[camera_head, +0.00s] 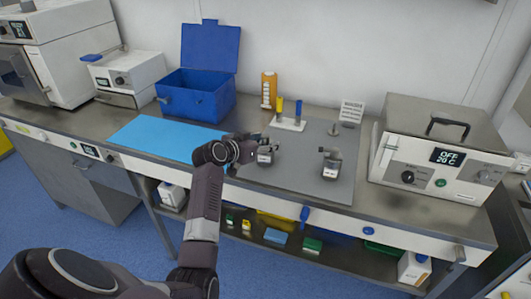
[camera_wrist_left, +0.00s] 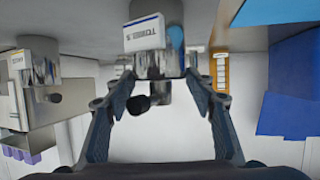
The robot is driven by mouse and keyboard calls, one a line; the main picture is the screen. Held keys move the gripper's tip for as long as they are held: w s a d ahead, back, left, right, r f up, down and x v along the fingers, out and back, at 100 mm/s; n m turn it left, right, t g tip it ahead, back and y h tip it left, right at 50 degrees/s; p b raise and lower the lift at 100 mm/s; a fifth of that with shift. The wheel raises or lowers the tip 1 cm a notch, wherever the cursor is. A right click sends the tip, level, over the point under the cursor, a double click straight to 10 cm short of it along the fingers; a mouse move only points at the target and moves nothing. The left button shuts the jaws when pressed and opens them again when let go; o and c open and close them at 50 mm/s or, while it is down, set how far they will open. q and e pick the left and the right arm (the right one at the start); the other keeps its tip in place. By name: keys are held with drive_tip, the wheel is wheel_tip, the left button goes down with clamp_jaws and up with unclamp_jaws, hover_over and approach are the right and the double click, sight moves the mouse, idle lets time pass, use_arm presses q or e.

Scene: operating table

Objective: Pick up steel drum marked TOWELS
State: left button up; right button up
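The steel drum marked TOWELS (camera_wrist_left: 145,37) is in the upper middle of the left wrist view, which looks upside down. In the head view this appears to be the drum (camera_head: 265,157) on the grey mat, close to my left gripper (camera_head: 250,150). In the left wrist view my left gripper (camera_wrist_left: 160,84) is open, with one finger on each side near the drum's metal part. I cannot tell whether the fingers touch it. A second labelled steel drum (camera_head: 331,165) stands to the right on the mat; it also shows in the left wrist view (camera_wrist_left: 38,68). My right gripper is not in view.
The grey mat (camera_head: 300,183) lies beside a blue mat (camera_head: 150,139). Behind stand a blue lidded box (camera_head: 195,98), an orange bottle (camera_head: 268,90) and a white holder (camera_head: 288,124). A steel device (camera_head: 440,150) reading OFF bounds the right. Clear mat lies between the drums.

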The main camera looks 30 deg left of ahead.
use_arm(q)
drive_tip(key=c, duration=1)
drive_tip(key=shift+o, duration=0.2)
drive_tip(key=shift+r, duration=0.1)
